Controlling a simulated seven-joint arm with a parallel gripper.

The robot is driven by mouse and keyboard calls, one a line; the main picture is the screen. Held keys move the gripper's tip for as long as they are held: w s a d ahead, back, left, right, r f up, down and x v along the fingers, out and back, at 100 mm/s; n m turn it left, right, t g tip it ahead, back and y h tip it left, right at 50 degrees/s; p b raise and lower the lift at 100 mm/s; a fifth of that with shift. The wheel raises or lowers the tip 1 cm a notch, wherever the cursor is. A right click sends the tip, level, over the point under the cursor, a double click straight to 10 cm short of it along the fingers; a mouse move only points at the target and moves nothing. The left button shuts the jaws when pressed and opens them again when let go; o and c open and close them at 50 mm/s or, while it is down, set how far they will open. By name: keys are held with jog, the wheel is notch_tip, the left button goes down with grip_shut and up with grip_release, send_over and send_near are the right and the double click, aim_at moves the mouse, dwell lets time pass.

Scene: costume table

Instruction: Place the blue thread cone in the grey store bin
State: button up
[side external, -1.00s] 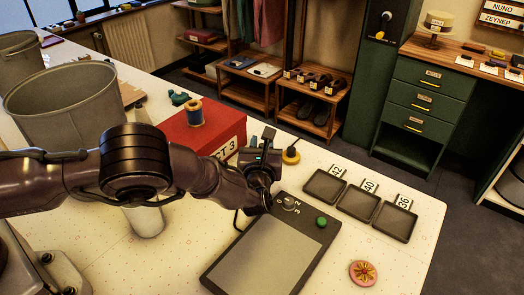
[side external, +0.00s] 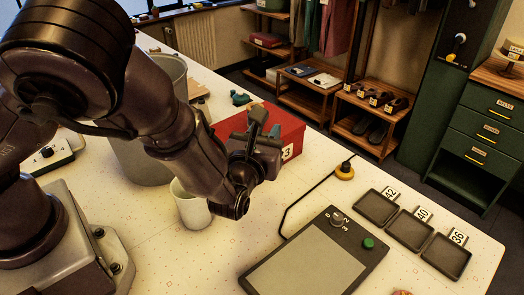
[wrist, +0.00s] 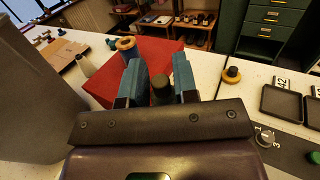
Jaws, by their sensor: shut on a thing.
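My gripper (side external: 258,125) is in front of the red box in the side view. The grey store bin (side external: 147,150) stands left of the box, partly covered by my arm. Its wall fills the wrist view's left side (wrist: 38,105).
A white cup (side external: 190,207) stands in front of the bin. A yellow piece with a black knob (side external: 345,170) is right of the box. A dark panel with a dial (side external: 315,255) and several shallow trays (side external: 376,206) lie at the right. The table between cup and panel is mostly clear.

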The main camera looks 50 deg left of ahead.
jog(key=s+a+r, duration=0.3)
jog(key=a, duration=0.5)
jog(key=w+d+f, duration=0.1)
jog(key=d, duration=0.1)
jog(key=w+d+f, duration=0.1)
jog(key=d, duration=0.2)
jog(key=w+d+f, duration=0.1)
jog(key=d, duration=0.2)
jog(key=shift+w+d, duration=0.1)
jog(key=shift+d, duration=0.1)
jog(key=shift+a+f+g+y, duration=0.1)
jog(key=shift+g+y, duration=0.3)
jog(key=shift+w, duration=0.1)
